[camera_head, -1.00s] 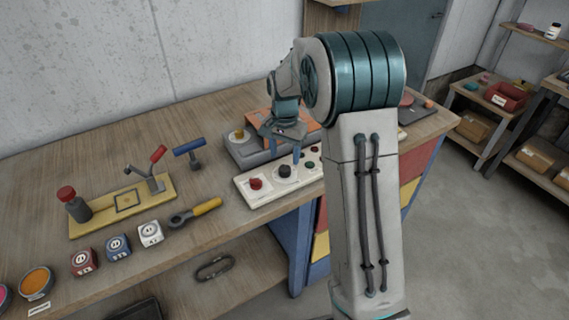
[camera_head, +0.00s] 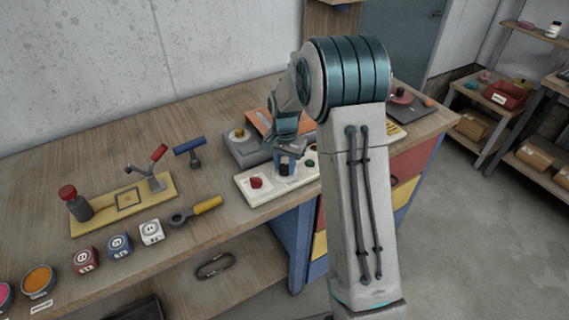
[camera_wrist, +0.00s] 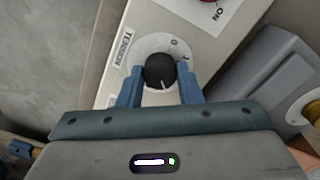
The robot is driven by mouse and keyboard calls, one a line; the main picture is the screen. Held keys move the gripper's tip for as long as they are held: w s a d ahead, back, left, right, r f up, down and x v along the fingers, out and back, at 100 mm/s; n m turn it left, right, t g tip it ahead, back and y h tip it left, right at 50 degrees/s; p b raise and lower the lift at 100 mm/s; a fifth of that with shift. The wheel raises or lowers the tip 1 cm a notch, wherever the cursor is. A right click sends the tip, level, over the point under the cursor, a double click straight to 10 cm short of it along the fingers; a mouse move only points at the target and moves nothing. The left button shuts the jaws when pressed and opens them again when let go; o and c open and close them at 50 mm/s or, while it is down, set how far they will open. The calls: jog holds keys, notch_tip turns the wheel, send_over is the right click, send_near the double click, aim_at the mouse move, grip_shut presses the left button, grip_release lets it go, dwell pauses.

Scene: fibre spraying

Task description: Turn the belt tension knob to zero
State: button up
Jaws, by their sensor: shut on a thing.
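The belt tension knob (camera_wrist: 159,71) is a black round knob on a white dial, with a "TENSION" label and the marks 0 and 1 beside it in the wrist view. Its white pointer line points down toward my gripper's palm, away from the 0 mark. My gripper (camera_wrist: 160,85) has its blue fingers on both sides of the knob, shut on it. In the head view the knob (camera_head: 284,168) sits on the white control panel (camera_head: 262,198), partly hidden by my gripper (camera_head: 286,163).
A red knob (camera_head: 257,183) sits left of the dial on the same panel; it shows in the wrist view (camera_wrist: 214,8) with an "ON" label. A grey machine with a yellowish knob (camera_head: 240,134) stands behind. A yellow-handled tool (camera_head: 206,205) lies left of the panel.

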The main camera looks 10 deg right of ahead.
jog(key=shift+n, duration=0.3)
jog(key=n+b, duration=0.1)
jog(key=n, duration=0.1)
jog(key=shift+n, duration=0.4)
jog(key=n+b, duration=0.1)
jog(key=n, duration=0.2)
jog(key=shift+n, duration=0.3)
jog(key=n, duration=0.6)
jog(key=shift+r, duration=0.1)
jog(key=n, duration=0.7)
jog(key=shift+n, duration=0.3)
jog(key=n+p, duration=0.2)
jog(key=n, duration=0.4)
jog(key=shift+n, duration=0.3)
